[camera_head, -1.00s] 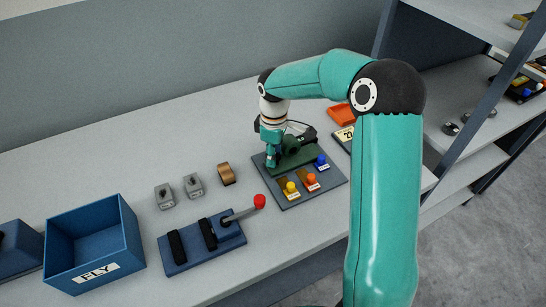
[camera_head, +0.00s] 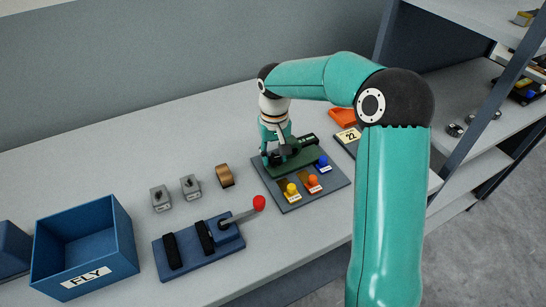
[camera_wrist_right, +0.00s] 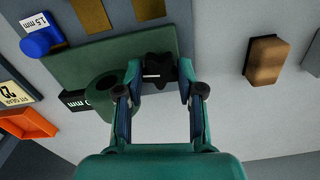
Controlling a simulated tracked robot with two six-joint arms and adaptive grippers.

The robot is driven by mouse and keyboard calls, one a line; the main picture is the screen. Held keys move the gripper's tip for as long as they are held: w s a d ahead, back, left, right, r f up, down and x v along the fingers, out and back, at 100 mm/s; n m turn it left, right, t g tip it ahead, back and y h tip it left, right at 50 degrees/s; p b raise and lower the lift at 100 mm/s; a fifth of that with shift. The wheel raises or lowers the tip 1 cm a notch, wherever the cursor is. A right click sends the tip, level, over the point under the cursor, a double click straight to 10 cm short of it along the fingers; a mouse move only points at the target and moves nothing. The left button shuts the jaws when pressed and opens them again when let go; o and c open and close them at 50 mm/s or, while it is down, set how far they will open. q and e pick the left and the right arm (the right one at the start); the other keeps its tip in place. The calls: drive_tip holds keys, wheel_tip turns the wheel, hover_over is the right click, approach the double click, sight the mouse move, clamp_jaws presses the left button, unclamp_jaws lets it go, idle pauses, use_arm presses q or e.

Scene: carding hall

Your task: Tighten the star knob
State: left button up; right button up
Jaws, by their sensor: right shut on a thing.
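The black star knob (camera_wrist_right: 158,70) sits at the edge of the green fixture (camera_wrist_right: 110,45) in the right wrist view, with a short white line on it. My right gripper (camera_wrist_right: 160,77) has a finger on each side of it and is shut on it. In the head view my right gripper (camera_head: 278,157) points down at the green fixture (camera_head: 297,158) on the grey board (camera_head: 290,199). The knob is hard to make out there behind the fingers. My left gripper is not in view.
Yellow, orange and blue knobbed pieces (camera_head: 313,182) stand in front of the fixture. A brown block (camera_head: 225,176) and two grey pieces (camera_head: 190,187) are to the left. A blue lever device (camera_head: 199,243) and blue FLY bin (camera_head: 82,246) stand farther left. An orange tray (camera_head: 342,117) lies behind right.

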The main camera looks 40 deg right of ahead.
drive_tip(key=m+b, duration=0.1)
drive_tip(key=m, duration=0.3)
drive_tip(key=shift+w+r+m, duration=0.1)
drive_tip(key=shift+w+m, duration=0.05)
drive_tip(key=shift+m, duration=0.15)
drive_tip(key=m, duration=0.3)
drive_tip(key=shift+m+b, duration=0.35)
drive_tip(key=shift+m, duration=0.05)
drive_tip(key=m, duration=0.4)
drive_tip(key=shift+b, duration=0.4)
drive_tip(key=shift+r+m, duration=0.1)
drive_tip(key=shift+m, duration=1.7)
drive_tip(key=o, duration=1)
drive_tip(key=shift+o, duration=0.7)
